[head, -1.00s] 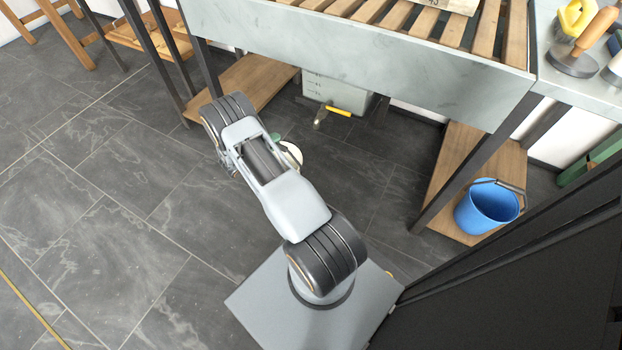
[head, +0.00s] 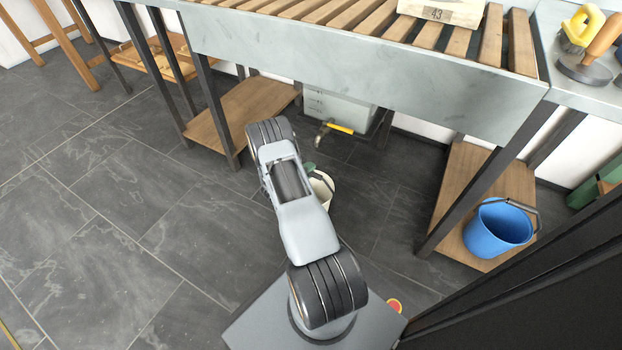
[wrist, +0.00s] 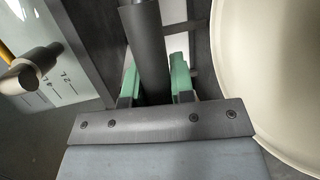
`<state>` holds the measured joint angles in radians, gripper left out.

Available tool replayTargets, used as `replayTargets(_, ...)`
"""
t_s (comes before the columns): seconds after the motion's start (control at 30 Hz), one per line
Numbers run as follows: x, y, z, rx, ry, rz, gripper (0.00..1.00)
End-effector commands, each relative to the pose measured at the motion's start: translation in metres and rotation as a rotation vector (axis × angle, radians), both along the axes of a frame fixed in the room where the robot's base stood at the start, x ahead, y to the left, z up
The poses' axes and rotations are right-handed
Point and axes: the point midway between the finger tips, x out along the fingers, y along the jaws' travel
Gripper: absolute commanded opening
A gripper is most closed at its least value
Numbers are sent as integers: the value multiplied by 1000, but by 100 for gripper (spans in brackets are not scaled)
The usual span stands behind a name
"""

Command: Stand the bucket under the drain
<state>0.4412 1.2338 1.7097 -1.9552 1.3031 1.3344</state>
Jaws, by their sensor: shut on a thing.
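A cream bucket (head: 323,188) shows partly behind my arm in the head view; its pale wall (wrist: 285,75) fills the right of the wrist view. My gripper (wrist: 155,82) has green fingers closed on a dark bar, which looks like the bucket's handle (wrist: 151,50). In the head view only a bit of green finger shows beside the bucket. The drain tap (head: 327,131), with a yellow lever, juts from a pale tank under the bench, beyond the bucket. Its metal spout (wrist: 27,72) is at the left of the wrist view. The bucket's base is hidden.
The pale tank (head: 340,107) hangs under the slatted bench (head: 370,60). Wooden lower shelves stand left (head: 235,112) and right (head: 462,185), with dark legs. A blue bucket (head: 497,230) sits on the right shelf. The floor below the tap looks clear.

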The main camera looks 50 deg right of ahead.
Motion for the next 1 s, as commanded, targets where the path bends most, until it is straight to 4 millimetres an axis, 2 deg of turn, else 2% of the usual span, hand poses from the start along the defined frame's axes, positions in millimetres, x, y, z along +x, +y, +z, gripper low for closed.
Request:
replayTargets(0.17,-5,-6,-11,-1,0,-1,0)
replayTargets(0.3,-5,-7,-32,0,1,1,0)
replayTargets(0.4,-4,-7,-41,-1,0,1,0)
replayTargets(0.8,-5,-7,-42,-1,0,0,0)
replayTargets(0.83,-5,-6,-43,0,0,0,25)
replayTargets(1.0,-5,-6,-43,0,0,0,41)
